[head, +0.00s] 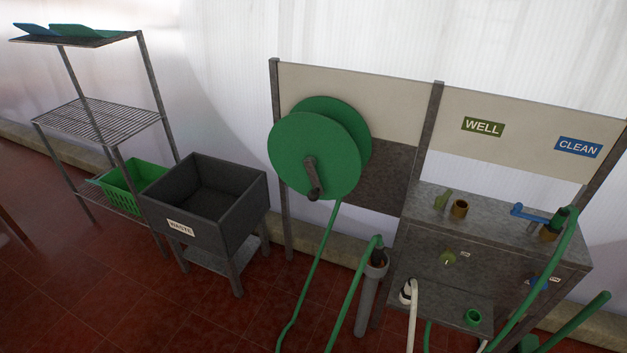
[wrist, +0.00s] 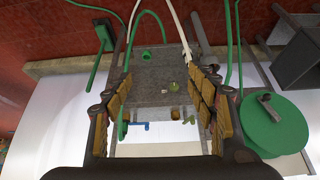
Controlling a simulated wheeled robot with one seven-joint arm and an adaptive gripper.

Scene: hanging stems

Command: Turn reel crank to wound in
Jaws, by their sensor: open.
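The green hose reel (head: 300,145) is mounted on a panel between grey posts in the head view. Its dark grey crank (head: 311,177) points downward from the reel's hub, with the handle at the lower end. In the wrist view, which looks upside down, the reel (wrist: 275,135) is at the right edge and its crank (wrist: 268,107) shows on the face. My gripper (wrist: 160,100) shows only in the wrist view. It is open, with nothing between its brown-padded fingers, and apart from the crank. The reel lies outside its right finger.
A green hose (head: 318,265) hangs from the reel to the floor. A grey waste bin (head: 212,232) and wire shelf (head: 95,120) stand left. A metal bench (head: 480,225) with valves, taps and hoses stands right. Red floor is clear in front of the bin.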

